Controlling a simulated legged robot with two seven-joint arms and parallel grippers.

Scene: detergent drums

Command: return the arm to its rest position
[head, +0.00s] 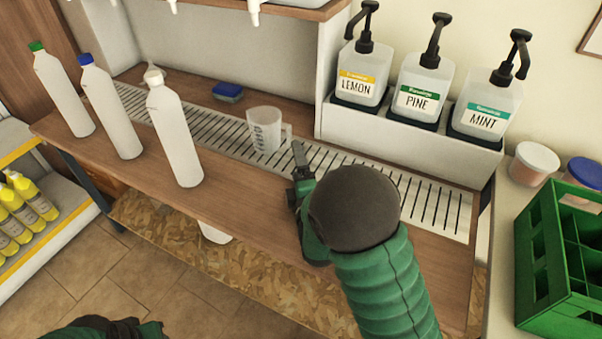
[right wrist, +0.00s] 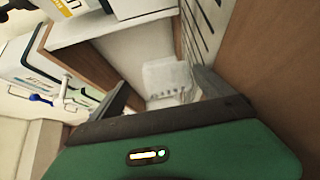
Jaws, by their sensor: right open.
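My right arm (head: 385,285) comes in from the lower right and reaches over the wooden counter. Its right gripper (head: 300,165) is low over the slotted metal grate, just right of a translucent measuring jug (head: 264,131). In the right wrist view the dark fingers of the right gripper (right wrist: 165,98) stand apart with nothing held between them. The jug (right wrist: 166,78) shows beyond them; whether a finger touches it I cannot tell. A dark green part of my left arm (head: 110,328) shows at the bottom left; its fingers cannot be made out.
Pump jugs of lemon (head: 358,78), pine (head: 421,92) and mint (head: 485,108) stand behind. A green crate (head: 540,255) is at right; a blue sponge (head: 228,91) lies behind.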

